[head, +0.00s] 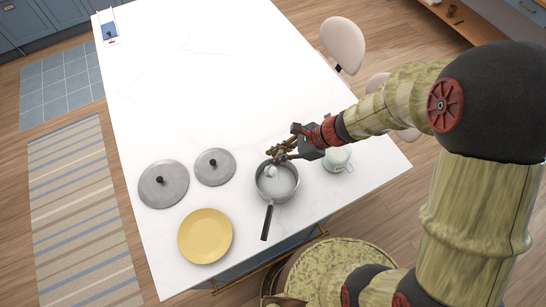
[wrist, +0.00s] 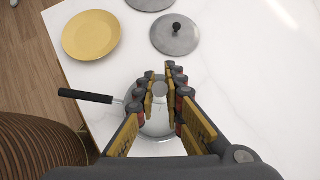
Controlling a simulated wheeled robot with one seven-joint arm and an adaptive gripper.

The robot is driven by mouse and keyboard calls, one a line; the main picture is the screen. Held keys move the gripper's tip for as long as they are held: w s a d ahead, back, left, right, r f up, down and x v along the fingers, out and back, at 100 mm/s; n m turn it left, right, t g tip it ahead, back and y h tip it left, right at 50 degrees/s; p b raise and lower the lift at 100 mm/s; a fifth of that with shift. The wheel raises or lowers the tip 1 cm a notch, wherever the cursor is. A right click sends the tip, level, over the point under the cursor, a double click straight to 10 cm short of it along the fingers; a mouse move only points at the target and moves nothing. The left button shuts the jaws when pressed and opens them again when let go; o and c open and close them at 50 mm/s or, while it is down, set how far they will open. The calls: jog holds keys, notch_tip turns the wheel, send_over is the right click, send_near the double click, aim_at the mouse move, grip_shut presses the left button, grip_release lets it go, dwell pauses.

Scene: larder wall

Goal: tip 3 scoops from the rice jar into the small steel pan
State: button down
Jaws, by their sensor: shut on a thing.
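The small steel pan (head: 287,196) stands on the white counter with its black handle toward the near edge; it also shows in the wrist view (wrist: 150,134). Its inside looks pale; I cannot tell whether rice lies in it. My gripper (head: 277,154) is over the pan, shut on a small grey scoop (head: 271,171). The scoop's round end shows between the fingers in the wrist view (wrist: 160,90). Its handle is mostly hidden by the fingers, and its contents are unclear. A pale jar with a greenish rim (head: 338,162), seemingly the rice jar, stands right of the pan, partly behind my gripper.
Two grey lids with black knobs, a larger one (head: 164,190) and a smaller one (head: 215,172), lie left of the pan. A yellow plate (head: 205,236) lies near the front edge. A chair (head: 343,45) stands beyond the right edge. The far counter is mostly clear.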

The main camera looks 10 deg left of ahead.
jog(key=s+d+f+y+b, duration=0.1)
jog(key=d+f+y+b, duration=0.7)
jog(key=b, duration=1.4)
jog(key=shift+s+d+f+n+t+y+b, duration=0.15)
jog(key=shift+d+f+n+t+y+b, duration=0.2)
jog(key=shift+d+y, duration=2.15)
jog(key=shift+a+y, duration=0.25)
jog(key=shift+y, duration=0.05)
